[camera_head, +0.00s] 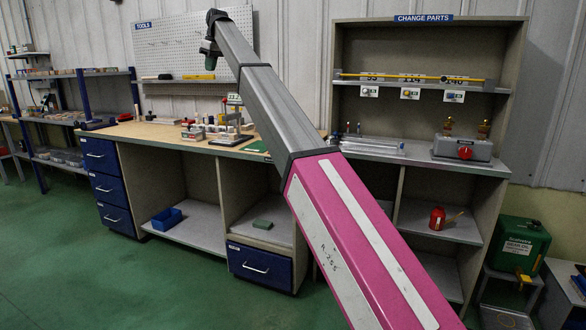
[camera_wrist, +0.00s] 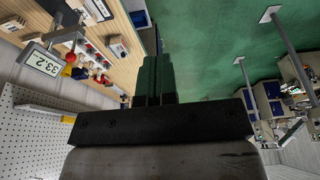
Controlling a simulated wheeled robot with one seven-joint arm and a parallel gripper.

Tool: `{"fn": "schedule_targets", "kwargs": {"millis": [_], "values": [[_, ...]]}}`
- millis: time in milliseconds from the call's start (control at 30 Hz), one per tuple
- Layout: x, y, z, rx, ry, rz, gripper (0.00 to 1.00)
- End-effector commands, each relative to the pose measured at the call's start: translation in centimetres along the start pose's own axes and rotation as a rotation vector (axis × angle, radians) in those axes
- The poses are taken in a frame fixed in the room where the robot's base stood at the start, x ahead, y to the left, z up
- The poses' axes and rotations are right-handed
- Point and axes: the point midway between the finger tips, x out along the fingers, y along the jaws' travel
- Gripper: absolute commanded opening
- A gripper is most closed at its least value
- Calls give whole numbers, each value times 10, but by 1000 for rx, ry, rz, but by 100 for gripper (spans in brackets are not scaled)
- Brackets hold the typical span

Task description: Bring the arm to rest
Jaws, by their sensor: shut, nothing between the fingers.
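My arm (camera_head: 262,95) reaches up and away from the lower right, past the front of the workbench. At its far end my gripper (camera_head: 208,48) hangs in front of the pegboard, small and partly hidden by the wrist. In the wrist view my gripper (camera_wrist: 157,62) has its two dark fingers together, with nothing seen between them. The fingers are clear of the bench and its items, which show off to the left of them.
The workbench (camera_head: 145,131) carries several small items and a display (camera_head: 235,99), also seen in the wrist view (camera_wrist: 42,62). The pegboard (camera_head: 180,45) stands behind. A shelf unit (camera_head: 480,168) and a green container (camera_head: 522,245) stand to the right. Green floor (camera_head: 60,270) is open at front left.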

Motion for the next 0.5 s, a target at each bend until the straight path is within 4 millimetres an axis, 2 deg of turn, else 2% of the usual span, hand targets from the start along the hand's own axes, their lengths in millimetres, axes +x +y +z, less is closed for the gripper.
{"fn": "schedule_targets", "kwargs": {"millis": [333,500], "values": [[46,13,38,59,-13,5,0],[81,23,70,107,-23,10,0]]}}
